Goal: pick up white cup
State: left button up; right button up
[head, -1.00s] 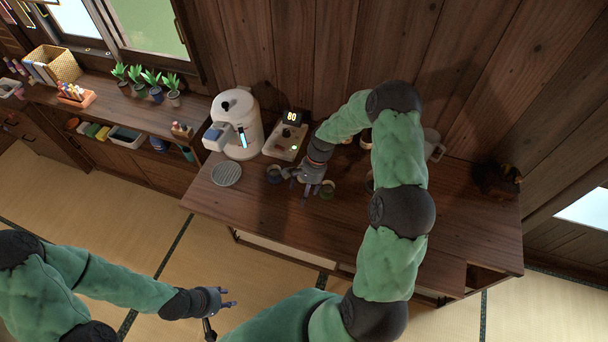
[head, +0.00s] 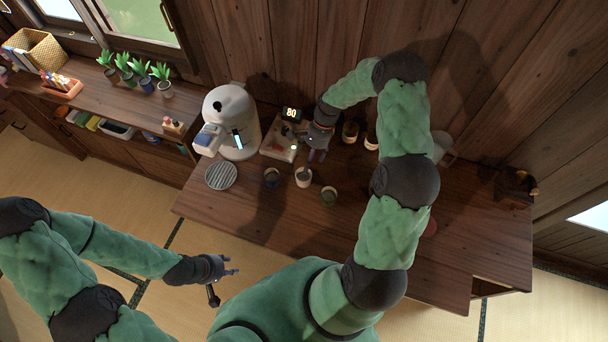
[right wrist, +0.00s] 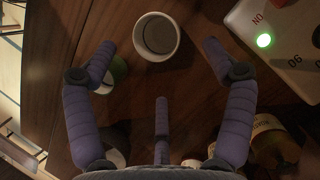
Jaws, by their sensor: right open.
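The white cup (head: 303,177) stands upright on the wooden table, between a dark blue cup (head: 272,177) and a green cup (head: 328,196). In the right wrist view the white cup (right wrist: 157,37) is seen from above, its round rim between the spread fingertips. My right gripper (head: 317,154) is open and empty, on the wall side of the white cup and apart from it. My left gripper (head: 226,279) is low over the floor in front of the table, its fingers spread and empty.
A white machine (head: 232,120) and a scale-like device reading 80 (head: 280,147) stand near the wall. Dark jars (head: 350,131) stand behind my right gripper. A round grey grate (head: 221,176) lies at the table's left. The table's front left (head: 260,215) is clear.

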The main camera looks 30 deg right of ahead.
aim_at(304, 175)
jog(key=shift+x, duration=1.15)
jog(key=shift+s+a+f, duration=0.1)
jog(key=shift+a+f, duration=0.05)
jog(key=shift+f, duration=0.35)
jog(key=x, duration=0.5)
jog(key=shift+s+r, duration=0.1)
jog(key=shift+s, duration=0.1)
jog(key=shift+a, duration=0.1)
jog(key=c, duration=1.2)
